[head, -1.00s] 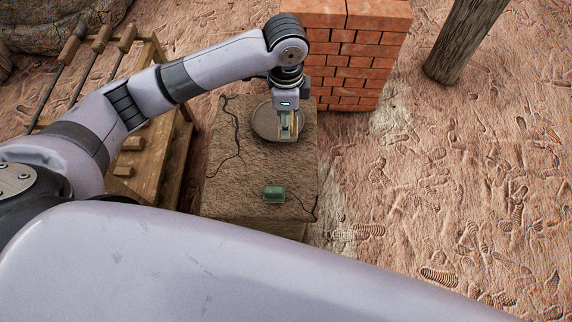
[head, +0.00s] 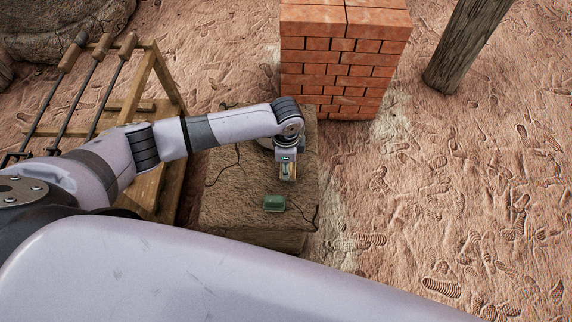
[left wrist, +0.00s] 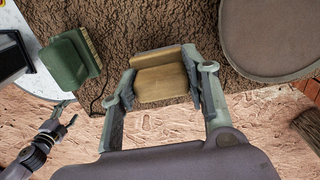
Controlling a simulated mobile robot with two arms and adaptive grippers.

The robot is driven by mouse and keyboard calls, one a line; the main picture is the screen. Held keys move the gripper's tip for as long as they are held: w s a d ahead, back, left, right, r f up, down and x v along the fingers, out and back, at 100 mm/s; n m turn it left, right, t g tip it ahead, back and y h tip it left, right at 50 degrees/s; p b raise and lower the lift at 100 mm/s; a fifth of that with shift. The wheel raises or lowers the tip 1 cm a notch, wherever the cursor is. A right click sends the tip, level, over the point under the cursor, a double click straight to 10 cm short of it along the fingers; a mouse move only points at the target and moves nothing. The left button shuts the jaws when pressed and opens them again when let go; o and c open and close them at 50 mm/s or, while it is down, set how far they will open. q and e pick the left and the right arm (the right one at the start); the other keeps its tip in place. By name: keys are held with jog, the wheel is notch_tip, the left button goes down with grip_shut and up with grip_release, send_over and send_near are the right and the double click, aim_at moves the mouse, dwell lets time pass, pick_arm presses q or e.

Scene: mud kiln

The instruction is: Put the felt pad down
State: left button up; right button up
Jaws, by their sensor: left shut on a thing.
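The felt pad (left wrist: 163,82) is a tan, block-like piece between the fingers of my left gripper (left wrist: 160,92) in the left wrist view. In the head view my left gripper (head: 288,176) is shut on it over the front half of the earthen block (head: 225,205). I cannot tell whether the pad touches the surface. My right gripper (left wrist: 70,112) shows small at the lower left of the left wrist view, its fingers apart and empty.
A green box-like object (head: 274,203) lies just in front of the left gripper. A round grey-brown disc (left wrist: 270,35) lies behind, mostly hidden by my arm in the head view. A brick stack (head: 343,60) stands behind, a wooden rack (head: 160,100) at left.

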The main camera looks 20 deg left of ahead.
pick_arm(q)
jog(key=shift+f, duration=0.8)
jog(key=o, duration=1.5)
jog(key=shift+f, duration=0.15)
jog(key=r, duration=1.7)
jog(key=shift+w+a+r, duration=0.2)
jog(key=shift+a+r, duration=0.05)
jog(key=shift+a, duration=0.05)
jog(key=shift+f, duration=0.1)
